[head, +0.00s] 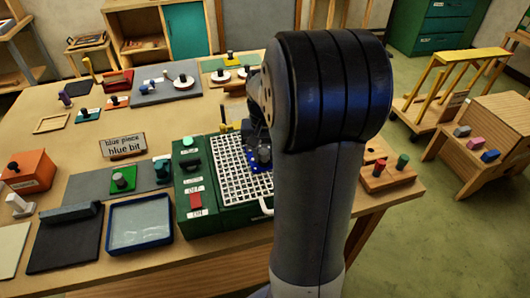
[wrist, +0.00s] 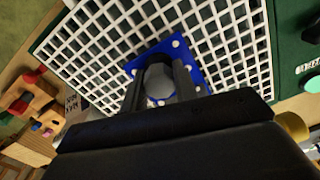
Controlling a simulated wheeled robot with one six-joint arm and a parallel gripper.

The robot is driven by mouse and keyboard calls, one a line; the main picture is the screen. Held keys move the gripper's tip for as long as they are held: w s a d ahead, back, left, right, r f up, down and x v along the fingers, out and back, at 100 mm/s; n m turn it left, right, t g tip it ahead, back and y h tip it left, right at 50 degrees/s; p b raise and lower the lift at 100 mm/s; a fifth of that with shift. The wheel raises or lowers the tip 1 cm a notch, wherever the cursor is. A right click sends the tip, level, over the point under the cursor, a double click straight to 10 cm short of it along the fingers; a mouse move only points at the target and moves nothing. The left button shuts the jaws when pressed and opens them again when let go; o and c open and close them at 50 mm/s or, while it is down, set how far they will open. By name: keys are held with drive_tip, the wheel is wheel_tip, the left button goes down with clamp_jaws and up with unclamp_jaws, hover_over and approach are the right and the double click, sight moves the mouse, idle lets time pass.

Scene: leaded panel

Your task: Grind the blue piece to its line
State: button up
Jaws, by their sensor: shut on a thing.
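The blue piece (wrist: 197,73) is a flat blue plate with white dots near its corners and a round grey knob (wrist: 160,80) in its middle. My gripper (wrist: 162,88) is shut on this knob, one dark finger on each side. The piece lies over the white grid of the green grinder (head: 222,218); I cannot tell whether it touches the grid. In the head view the blue piece (head: 253,166) shows at the grid's right side, partly hidden by my arm. Its line cannot be made out.
The grinder has a red switch (head: 195,201) and a green knob (head: 188,142) on its left side. A blue-rimmed tray (head: 140,240) and a dark mat (head: 62,250) lie to the left. A wooden block with pegs (head: 388,178) is at right.

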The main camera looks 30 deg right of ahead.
drive_tip(key=shift+a, duration=0.1)
drive_tip(key=shift+w+a, duration=0.3)
drive_tip(key=shift+a, duration=0.3)
drive_tip(key=shift+w+a, duration=0.25)
drive_tip(key=shift+a, duration=0.35)
drive_tip(key=shift+d, duration=0.1)
drive_tip(key=shift+s+d, duration=0.25)
drive_tip(key=shift+d, duration=0.35)
drive_tip(key=shift+s+d, duration=0.25)
drive_tip(key=shift+d, duration=0.35)
drive_tip(key=shift+d, duration=0.15)
drive_tip(key=shift+s+d+p, duration=0.25)
drive_tip(key=shift+d+p, duration=0.1)
drive_tip(key=shift+d, duration=0.9)
drive_tip(key=shift+a, duration=0.15)
